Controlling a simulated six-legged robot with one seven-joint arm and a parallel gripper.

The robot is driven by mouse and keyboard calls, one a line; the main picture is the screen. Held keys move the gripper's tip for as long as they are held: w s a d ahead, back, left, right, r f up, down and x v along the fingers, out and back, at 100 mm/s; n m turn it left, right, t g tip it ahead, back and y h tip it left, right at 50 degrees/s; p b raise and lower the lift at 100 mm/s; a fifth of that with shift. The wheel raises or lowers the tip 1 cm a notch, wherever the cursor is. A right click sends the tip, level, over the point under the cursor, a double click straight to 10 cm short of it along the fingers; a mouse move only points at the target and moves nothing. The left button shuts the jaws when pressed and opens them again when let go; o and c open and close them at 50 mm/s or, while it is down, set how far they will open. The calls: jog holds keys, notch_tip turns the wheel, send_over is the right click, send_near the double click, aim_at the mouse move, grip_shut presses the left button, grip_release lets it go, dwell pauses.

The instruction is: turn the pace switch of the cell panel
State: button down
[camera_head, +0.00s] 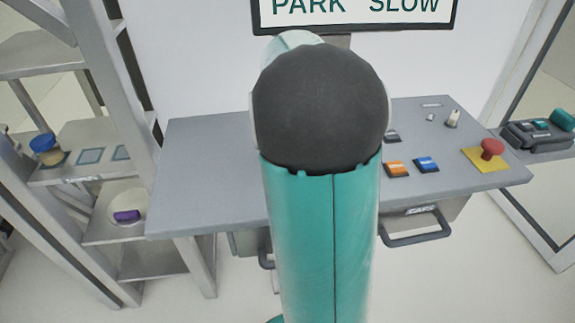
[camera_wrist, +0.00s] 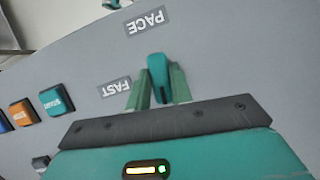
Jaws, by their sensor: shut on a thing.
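The pace switch (camera_wrist: 158,70) shows in the wrist view as a teal knob on the grey cell panel (camera_wrist: 215,60). A PACE label (camera_wrist: 146,21) and a FAST label (camera_wrist: 115,87) are beside it, both upside down in this view. My gripper (camera_wrist: 159,88) has its two green fingers on either side of the knob, shut on it. In the head view my arm covers the switch and the gripper. The panel (camera_head: 205,165) spreads out on both sides of my arm there.
An orange button (camera_head: 397,169), a blue button (camera_head: 427,164) and a red mushroom button (camera_head: 491,149) are on the panel's right. A sign (camera_head: 355,12) above reads PARK SLOW. A drawer handle (camera_head: 415,232) sticks out below. Shelves (camera_head: 115,230) stand at left.

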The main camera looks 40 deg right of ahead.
jog(key=shift+n, duration=0.6)
jog(key=shift+h, duration=0.3)
jog(key=c, duration=1.2)
grip_release()
jog(key=shift+c, duration=0.2)
